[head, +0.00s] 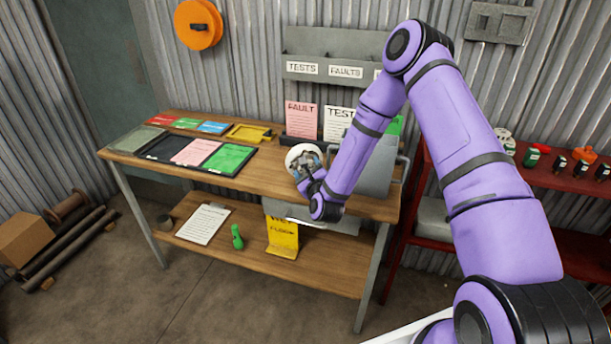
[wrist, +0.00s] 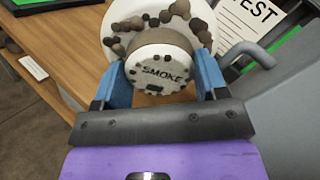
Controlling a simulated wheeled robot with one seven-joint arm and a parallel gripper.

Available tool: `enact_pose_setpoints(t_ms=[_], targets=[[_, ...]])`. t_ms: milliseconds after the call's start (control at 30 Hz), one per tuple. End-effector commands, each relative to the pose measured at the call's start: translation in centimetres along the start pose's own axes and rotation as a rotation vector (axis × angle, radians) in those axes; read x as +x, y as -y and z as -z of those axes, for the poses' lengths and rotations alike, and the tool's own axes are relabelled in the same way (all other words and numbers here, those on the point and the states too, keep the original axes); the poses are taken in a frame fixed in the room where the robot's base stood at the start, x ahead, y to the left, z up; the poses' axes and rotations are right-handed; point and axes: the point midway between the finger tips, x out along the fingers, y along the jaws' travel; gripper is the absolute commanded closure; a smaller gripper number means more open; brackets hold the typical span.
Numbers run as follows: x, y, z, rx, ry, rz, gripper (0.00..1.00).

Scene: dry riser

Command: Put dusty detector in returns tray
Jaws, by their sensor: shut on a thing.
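The dusty detector (head: 300,157) is a round white smoke detector with brown dust clumps on its rim.
A yellow tray (head: 250,132) and small coloured cards (head: 187,123) lie along the bench's back. A grey case (head: 372,172) stands right of my gripper. Upright FAULT (head: 301,118) and TEST (head: 338,122) sheets stand behind. Bare wood (head: 262,178) lies between the dark tray and my gripper.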

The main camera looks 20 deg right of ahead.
Motion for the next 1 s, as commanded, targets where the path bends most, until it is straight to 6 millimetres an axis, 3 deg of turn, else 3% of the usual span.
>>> enact_pose_setpoints(t_ms=[333,600,967,1000], targets=[[2.7,-0.5,0.0,0.001,0.001,0.001,0.6],[2.6,-2.4,2.9,0.0,0.0,-0.001,0.6],[2.6,-2.5,3.2,0.001,0.0,0.0,0.6],[2.7,-2.5,3.2,0.0,0.001,0.0,0.29]])
